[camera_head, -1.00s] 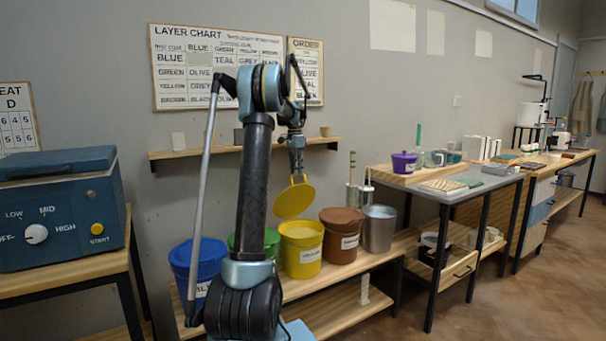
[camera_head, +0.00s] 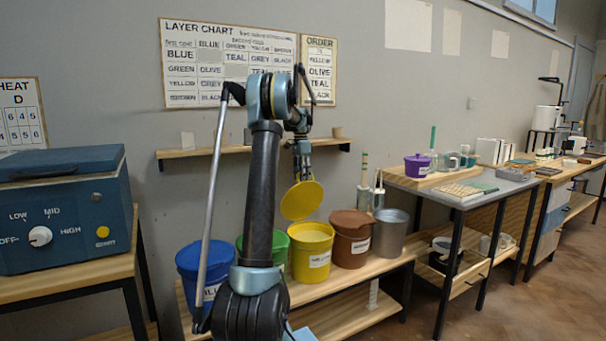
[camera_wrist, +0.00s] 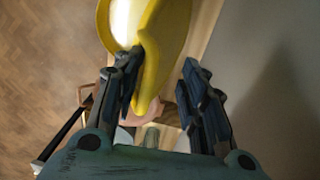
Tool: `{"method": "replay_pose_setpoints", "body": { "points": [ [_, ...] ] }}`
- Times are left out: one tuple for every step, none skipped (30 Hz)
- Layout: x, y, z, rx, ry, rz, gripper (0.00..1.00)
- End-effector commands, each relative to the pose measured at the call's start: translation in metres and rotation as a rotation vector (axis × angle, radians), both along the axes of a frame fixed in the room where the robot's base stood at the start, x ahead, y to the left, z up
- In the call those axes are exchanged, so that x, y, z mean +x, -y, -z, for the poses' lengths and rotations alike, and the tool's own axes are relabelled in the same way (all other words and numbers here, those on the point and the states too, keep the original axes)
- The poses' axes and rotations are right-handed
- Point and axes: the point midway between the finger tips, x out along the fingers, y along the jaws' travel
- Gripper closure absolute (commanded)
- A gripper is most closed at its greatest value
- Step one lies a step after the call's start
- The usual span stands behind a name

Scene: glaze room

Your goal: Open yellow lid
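The yellow lid (camera_head: 302,202) stands steeply tilted above the rim of the yellow bucket (camera_head: 313,262), whose pale yellow contents show. Whether the lid's lower edge touches the bucket is hard to tell. My gripper (camera_head: 302,170) points down at the lid's upper edge. In the wrist view, the fingers of my gripper (camera_wrist: 160,68) are spread. The lid (camera_wrist: 165,45) lies against or just behind the left finger and reaches down between the fingers. A clear gap separates it from the right finger.
A blue bucket (camera_head: 192,265), a green bucket (camera_head: 281,249), a brown bucket (camera_head: 350,235) and a metal pail (camera_head: 391,232) share the low wooden bench (camera_head: 350,292). A wall shelf (camera_head: 210,151) runs behind my arm. A blue kiln (camera_head: 62,215) stands at left.

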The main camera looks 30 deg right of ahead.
Motion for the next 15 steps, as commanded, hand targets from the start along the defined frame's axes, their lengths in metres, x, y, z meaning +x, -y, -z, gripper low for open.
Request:
{"method": "replay_pose_setpoints", "body": {
  "points": [
    [-0.004,0.001,-0.003,-0.001,0.004,0.002,0.70],
    [-0.006,0.001,-0.005,-0.001,0.005,0.002,0.70],
    [-0.009,0.001,-0.007,-0.001,0.007,0.003,0.70],
    [-0.010,0.001,-0.008,-0.001,0.008,0.003,0.70],
    [-0.012,0.001,-0.009,-0.001,0.008,0.004,0.70],
    [-0.013,0.001,-0.010,-0.001,0.009,0.004,0.70],
    [-0.014,0.001,-0.011,-0.001,0.009,0.004,0.70],
    [-0.015,0.002,-0.012,-0.001,0.009,0.004,0.70],
    [-0.016,0.003,-0.012,-0.001,0.009,0.005,0.70],
    [-0.016,0.003,-0.013,-0.002,0.010,0.006,0.70],
    [-0.017,0.003,-0.014,-0.002,0.010,0.006,0.70],
    [-0.017,0.003,-0.016,-0.002,0.010,0.006,0.70],
    [-0.017,0.003,-0.018,-0.002,0.010,0.006,0.70],
    [-0.017,0.003,-0.020,-0.002,0.010,0.006,0.70],
    [-0.016,0.003,-0.024,-0.001,0.009,0.005,0.70]
  ]
}}
